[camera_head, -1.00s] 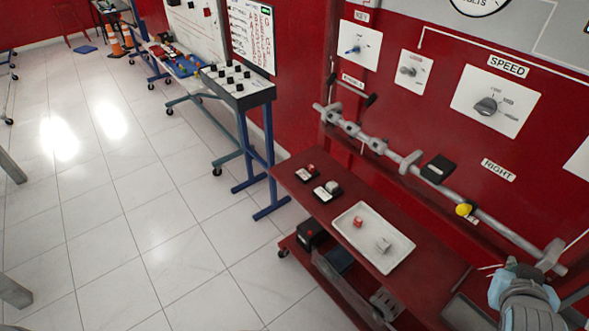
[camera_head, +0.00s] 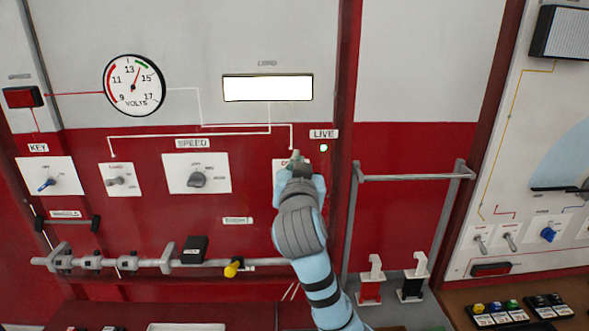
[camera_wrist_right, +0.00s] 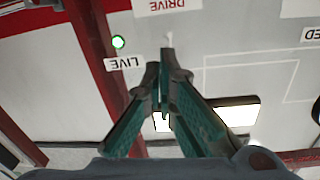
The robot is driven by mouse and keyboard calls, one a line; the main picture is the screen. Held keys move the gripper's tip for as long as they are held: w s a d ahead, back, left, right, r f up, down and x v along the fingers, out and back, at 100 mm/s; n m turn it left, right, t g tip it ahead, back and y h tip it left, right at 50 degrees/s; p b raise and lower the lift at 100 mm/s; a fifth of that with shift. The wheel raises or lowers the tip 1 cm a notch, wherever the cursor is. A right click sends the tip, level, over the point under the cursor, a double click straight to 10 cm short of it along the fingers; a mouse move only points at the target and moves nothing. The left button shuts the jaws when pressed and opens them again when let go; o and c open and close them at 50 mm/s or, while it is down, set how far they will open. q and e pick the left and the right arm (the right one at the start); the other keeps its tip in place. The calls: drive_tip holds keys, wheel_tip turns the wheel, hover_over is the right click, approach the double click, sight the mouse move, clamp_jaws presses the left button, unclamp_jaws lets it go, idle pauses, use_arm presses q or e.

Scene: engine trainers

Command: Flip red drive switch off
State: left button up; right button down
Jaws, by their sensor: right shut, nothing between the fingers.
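My right gripper (camera_head: 295,158) reaches up to the red and grey wall panel, in front of a white switch plate (camera_head: 281,166) left of the LIVE label. The gripper hides most of the plate and its switch. In the right wrist view the fingers (camera_wrist_right: 166,62) are shut and empty. Their tips are close to a small pale toggle (camera_wrist_right: 168,40); whether they touch it I cannot tell. The DRIVE label (camera_wrist_right: 166,4) shows upside down there. The green LIVE light (camera_head: 323,148) is lit. The left gripper is not in view.
Left of the plate are the SPEED knob (camera_head: 197,180), another toggle (camera_head: 117,181) and the KEY switch (camera_head: 46,184). A horizontal grey rail (camera_head: 140,262) runs below them. A grey frame (camera_head: 415,177) stands out at right, above two hooked connectors (camera_head: 371,282).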

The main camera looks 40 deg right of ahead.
drive_tip(key=x, duration=0.6)
drive_tip(key=shift+s+d+r+p, duration=0.1)
drive_tip(key=shift+p, duration=0.25)
drive_tip(key=f, duration=0.2)
drive_tip(key=a+f, duration=0.1)
drive_tip(key=shift+f, duration=0.4)
drive_tip(key=shift+f, duration=0.1)
